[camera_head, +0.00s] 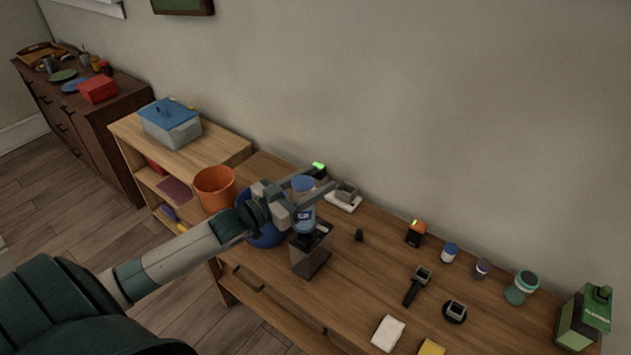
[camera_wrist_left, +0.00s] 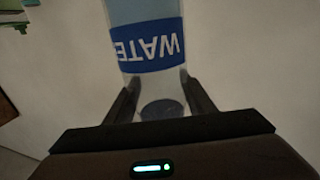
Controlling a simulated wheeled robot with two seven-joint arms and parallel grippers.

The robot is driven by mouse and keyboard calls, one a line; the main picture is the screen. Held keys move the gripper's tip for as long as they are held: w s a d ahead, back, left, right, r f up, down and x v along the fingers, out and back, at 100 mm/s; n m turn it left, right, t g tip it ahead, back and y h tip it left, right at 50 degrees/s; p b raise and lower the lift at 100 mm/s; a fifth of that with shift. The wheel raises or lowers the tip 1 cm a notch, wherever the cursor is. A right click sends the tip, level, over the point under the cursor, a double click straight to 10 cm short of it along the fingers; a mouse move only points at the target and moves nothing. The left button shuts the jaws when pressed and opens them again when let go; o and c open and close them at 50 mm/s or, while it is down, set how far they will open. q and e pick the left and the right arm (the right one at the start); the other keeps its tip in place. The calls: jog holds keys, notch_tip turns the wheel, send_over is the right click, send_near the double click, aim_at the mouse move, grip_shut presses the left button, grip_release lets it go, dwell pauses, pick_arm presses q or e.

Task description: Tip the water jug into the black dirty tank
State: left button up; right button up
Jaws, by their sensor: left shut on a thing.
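My left gripper (camera_head: 322,180) is shut on the water jug (camera_head: 303,215), a clear bluish container with a blue label. In the left wrist view the jug (camera_wrist_left: 148,45) sits between the two fingers, its "WATER" label upside down in the picture. The black dirty tank (camera_head: 311,252), a dark box, stands on the wooden table. The jug appears close above or just behind the tank's top; the exact gap cannot be told. The jug looks roughly upright in the head view. My right gripper is not in view.
A blue bucket (camera_head: 265,236) stands left of the tank, partly behind my arm, with an orange bucket (camera_head: 214,190) beyond it. Small devices, bottles and a green container (camera_head: 584,318) stand to the right on the table (camera_head: 370,285). A small black knob-like item (camera_head: 359,235) lies near the tank.

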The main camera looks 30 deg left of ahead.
pick_arm(q)
jog(key=shift+w+r, duration=0.1)
notch_tip(320, 180, down, 10)
jog(key=a+m+g+y, duration=0.1)
jog(key=m+y, duration=0.1)
jog(key=m, duration=0.7)
jog(key=shift+a+g, duration=0.4)
jog(key=shift+a+f+m+y+p, duration=0.15)
jog(key=shift+f+m+y, duration=0.15)
jog(key=shift+f+m, duration=0.3)
jog(key=shift+a+f+m+y+p, duration=0.15)
jog(key=shift+f+m+y, duration=0.2)
jog(key=shift+m, duration=0.45)
dwell(2.0)
jog(key=shift+a+f+m+y, duration=0.15)
jog(key=shift+f+m+y, duration=0.3)
jog(key=shift+f+m, duration=0.8)
dwell(1.5)
